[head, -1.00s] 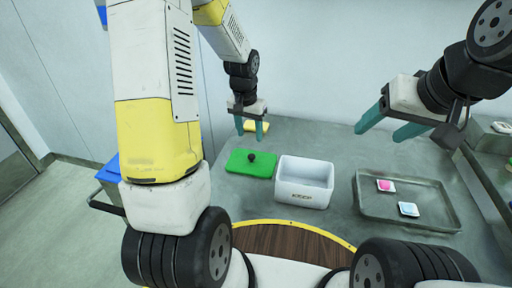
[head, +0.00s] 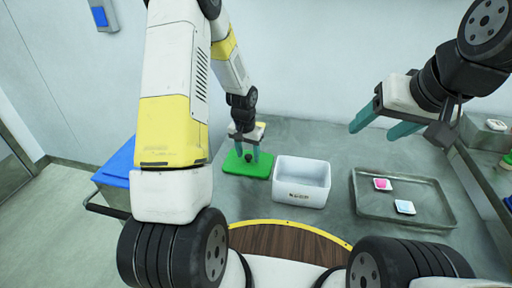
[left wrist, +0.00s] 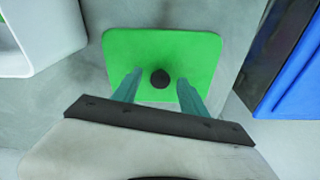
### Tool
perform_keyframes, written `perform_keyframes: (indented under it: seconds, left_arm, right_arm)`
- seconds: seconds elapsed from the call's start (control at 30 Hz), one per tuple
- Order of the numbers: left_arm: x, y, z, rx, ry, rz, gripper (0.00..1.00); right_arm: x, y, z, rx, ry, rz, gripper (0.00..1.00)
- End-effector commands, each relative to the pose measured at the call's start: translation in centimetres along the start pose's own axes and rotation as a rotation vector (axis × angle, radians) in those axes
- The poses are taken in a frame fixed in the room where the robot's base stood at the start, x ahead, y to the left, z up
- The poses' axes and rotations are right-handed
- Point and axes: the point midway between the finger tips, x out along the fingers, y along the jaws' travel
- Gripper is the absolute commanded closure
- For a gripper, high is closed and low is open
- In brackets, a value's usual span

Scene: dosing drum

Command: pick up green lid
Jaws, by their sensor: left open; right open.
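The green lid (head: 236,168) lies flat on the grey table, left of the white box. A round dark knob (head: 248,157) stands at its middle. My left gripper (head: 248,154) is over the lid, pointing down, with its teal fingers open on either side of the knob. In the left wrist view the lid (left wrist: 201,50) shows whole apart from its near edge, and the knob (left wrist: 160,79) sits between the fingertips of the left gripper (left wrist: 160,84), with a gap on each side. My right gripper (head: 381,123) is open and empty, raised above the table at the right.
A white open box (head: 303,195) stands just right of the lid. A grey tray (head: 365,214) at the right holds a pink item (head: 382,184) and a pale blue item (head: 404,207). A blue bin (head: 118,170) stands left of the table.

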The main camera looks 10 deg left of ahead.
Motion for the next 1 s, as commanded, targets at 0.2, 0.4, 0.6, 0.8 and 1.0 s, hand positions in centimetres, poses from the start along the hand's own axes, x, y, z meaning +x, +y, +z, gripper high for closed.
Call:
perform_keyframes:
  seconds: [0.2,0.4,0.6,0.8,1.0]
  left_arm:
    - [0.0,0.0,0.0,0.000,0.000,0.000,0.73]
    - [-0.1,0.0,0.0,0.000,0.000,0.000,1.00]
    - [-0.1,0.0,0.0,-0.001,0.000,0.000,1.00]
    - [-1.9,-0.1,-0.3,-0.002,0.005,-0.001,1.00]
    - [-6.0,-0.1,-0.8,-0.002,0.006,-0.001,1.00]
  right_arm:
    - [0.0,0.0,0.0,0.000,0.000,0.000,0.38]
    - [0.0,0.0,0.0,0.000,0.000,0.000,0.38]
    - [0.0,0.0,0.0,0.000,0.000,0.000,0.38]
    - [0.0,0.0,0.0,0.000,0.000,0.000,0.38]
    - [0.0,0.0,0.0,0.000,0.000,0.000,0.38]
